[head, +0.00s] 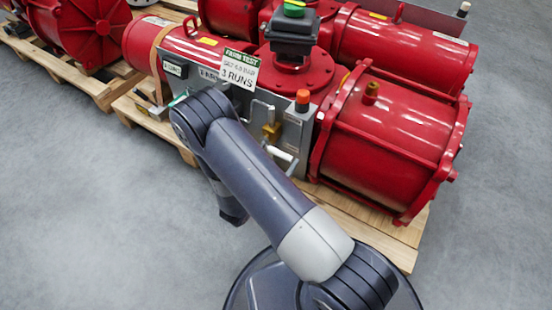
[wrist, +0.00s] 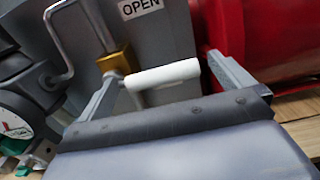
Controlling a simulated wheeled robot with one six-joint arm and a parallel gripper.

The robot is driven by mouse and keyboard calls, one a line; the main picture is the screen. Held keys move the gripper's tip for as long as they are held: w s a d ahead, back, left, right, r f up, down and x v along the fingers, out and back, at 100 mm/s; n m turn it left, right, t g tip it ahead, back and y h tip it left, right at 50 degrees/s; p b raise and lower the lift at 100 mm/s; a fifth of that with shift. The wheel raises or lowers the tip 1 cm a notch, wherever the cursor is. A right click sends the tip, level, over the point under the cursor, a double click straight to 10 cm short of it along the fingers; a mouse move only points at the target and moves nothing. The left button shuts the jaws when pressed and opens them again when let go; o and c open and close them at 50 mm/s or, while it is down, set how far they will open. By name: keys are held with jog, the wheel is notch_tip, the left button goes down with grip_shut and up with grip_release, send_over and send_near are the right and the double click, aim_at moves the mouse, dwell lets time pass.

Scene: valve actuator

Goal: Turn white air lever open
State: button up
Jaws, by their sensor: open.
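The white air lever (wrist: 165,75) shows in the wrist view as a short white handle lying nearly level. It points right from a brass valve body (wrist: 117,60) on the grey panel. In the head view the lever (head: 280,153) sits low on the panel, just right of my arm, under the brass valve (head: 271,131). My gripper (wrist: 163,66) is open, with one finger on each side of the lever, near its two ends. I cannot tell whether either finger touches it.
An OPEN label (wrist: 141,8) is above the lever. A bent metal tube (wrist: 62,40) and a round gauge (wrist: 14,130) are at left. A red cylinder (head: 388,128) stands close on the right. The actuator rests on a wooden pallet (head: 405,238); the grey floor in front is clear.

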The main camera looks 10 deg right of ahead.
jog(key=shift+c, duration=0.6)
jog(key=c, duration=1.2)
jog(key=shift+c, duration=0.2)
jog(key=shift+r, duration=0.1)
